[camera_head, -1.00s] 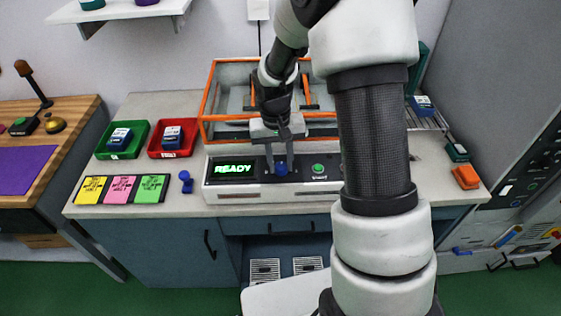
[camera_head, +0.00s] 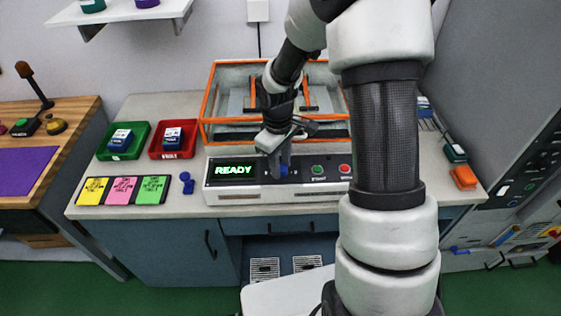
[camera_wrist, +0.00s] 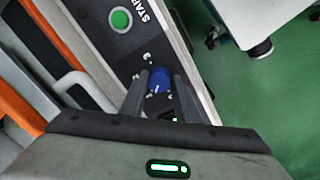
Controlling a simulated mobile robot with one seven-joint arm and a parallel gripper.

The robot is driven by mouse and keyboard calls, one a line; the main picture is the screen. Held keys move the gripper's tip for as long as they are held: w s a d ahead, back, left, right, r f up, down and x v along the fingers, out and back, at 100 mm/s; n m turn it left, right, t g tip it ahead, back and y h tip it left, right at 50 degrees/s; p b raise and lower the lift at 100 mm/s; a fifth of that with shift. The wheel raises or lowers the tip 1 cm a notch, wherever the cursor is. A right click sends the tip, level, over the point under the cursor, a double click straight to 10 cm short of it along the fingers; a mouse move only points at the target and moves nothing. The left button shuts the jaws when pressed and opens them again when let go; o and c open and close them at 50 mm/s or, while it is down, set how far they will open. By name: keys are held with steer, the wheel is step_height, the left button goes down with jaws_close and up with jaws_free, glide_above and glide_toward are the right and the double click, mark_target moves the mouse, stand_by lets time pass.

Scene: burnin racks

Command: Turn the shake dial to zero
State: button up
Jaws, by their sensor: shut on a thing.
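The blue shake dial (camera_head: 284,170) sits on the front panel of the shaker machine (camera_head: 300,195), between the green READY display (camera_head: 234,170) and the green start button (camera_head: 318,169). My gripper (camera_head: 278,168) is shut on the dial, with its fingers twisted at an angle to the panel. In the wrist view the dial (camera_wrist: 159,80) is between the two fingertips of my gripper (camera_wrist: 160,95), and part of a printed number scale shows around it. The dial's exact setting is too small to read.
A red button (camera_head: 345,169) is right of the start button. An orange-framed tray (camera_head: 207,100) stands behind the panel. Green (camera_head: 104,155) and red (camera_head: 154,154) bins with blue items, and yellow, pink and green cards (camera_head: 122,190), lie to the left.

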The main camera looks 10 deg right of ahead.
steer(key=n+p, duration=0.1)
steer(key=n, duration=0.1)
steer(key=n+p, duration=0.1)
steer(key=n, duration=0.2)
steer(key=shift+r+n, duration=0.2)
steer(key=shift+n, duration=0.1)
steer(key=shift+d+f+n+y+p, duration=0.1)
steer(key=shift+n+y+p, duration=0.2)
steer(key=shift+n+p, duration=1.55)
steer(key=shift+n+b, duration=0.35)
steer(key=shift+n, duration=0.1)
steer(key=o, duration=1)
steer(key=shift+o, duration=0.2)
steer(key=shift+w, duration=0.1)
